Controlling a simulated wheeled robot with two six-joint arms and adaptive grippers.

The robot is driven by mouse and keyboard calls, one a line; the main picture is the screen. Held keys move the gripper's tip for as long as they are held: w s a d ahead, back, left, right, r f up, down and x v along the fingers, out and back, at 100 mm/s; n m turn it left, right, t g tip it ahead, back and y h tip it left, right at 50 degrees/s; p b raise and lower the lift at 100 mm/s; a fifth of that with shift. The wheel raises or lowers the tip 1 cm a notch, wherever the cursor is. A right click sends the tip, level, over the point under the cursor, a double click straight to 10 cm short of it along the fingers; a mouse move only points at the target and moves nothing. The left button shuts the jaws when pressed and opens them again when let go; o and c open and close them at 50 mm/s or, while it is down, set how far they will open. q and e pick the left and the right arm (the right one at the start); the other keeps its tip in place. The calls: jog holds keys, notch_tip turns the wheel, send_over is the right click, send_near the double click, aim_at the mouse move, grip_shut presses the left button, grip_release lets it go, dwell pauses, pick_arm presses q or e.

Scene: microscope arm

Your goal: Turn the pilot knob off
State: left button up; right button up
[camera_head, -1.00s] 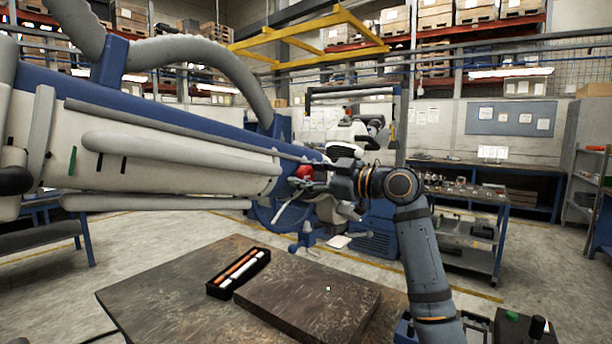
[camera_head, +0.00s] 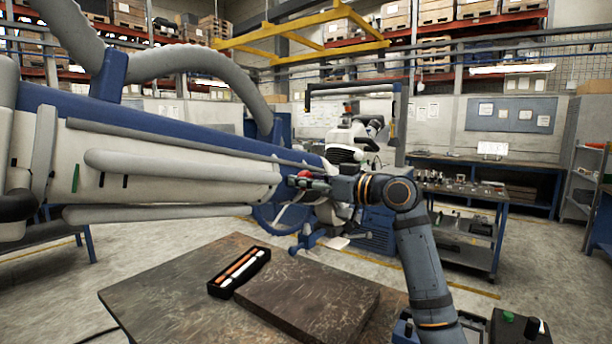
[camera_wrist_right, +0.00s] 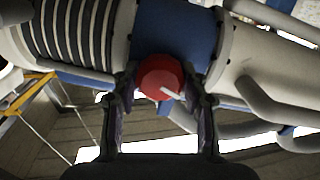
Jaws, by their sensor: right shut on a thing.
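The red pilot knob (camera_head: 304,174) is on the blue-and-white machine arm (camera_head: 180,160) that stretches in from the left. In the right wrist view the round red knob (camera_wrist_right: 160,78) shows face on, with a short white mark or pin at its lower right, against the blue section. My right gripper (camera_head: 306,182) is at the knob and covers most of it in the head view. In the right wrist view its two dark fingers (camera_wrist_right: 162,84) are on the left and right sides of the knob, shut on it. My left gripper is in neither view.
Thick grey hoses and pipes (camera_head: 185,58) run above and along the machine arm. Below is a dark worktable (camera_head: 140,300) with a thick slab (camera_head: 310,305) and a black tray (camera_head: 262,252) of sticks. A yellow frame (camera_head: 300,38) stands behind.

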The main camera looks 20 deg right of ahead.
jog(key=m+p, duration=0.2)
jog(key=m, duration=0.3)
jog(key=shift+m+p, duration=0.3)
jog(key=shift+p, duration=0.05)
jog(key=shift+d+f+m+p, duration=0.1)
jog(key=shift+f+m+p, duration=0.1)
jog(key=shift+m+p, duration=1.4)
jog(key=shift+w+m+b, duration=0.1)
jog(key=shift+m+b, duration=0.35)
jog(key=shift+m, duration=0.15)
jog(key=o, duration=1.1)
jog(key=shift+o, duration=0.2)
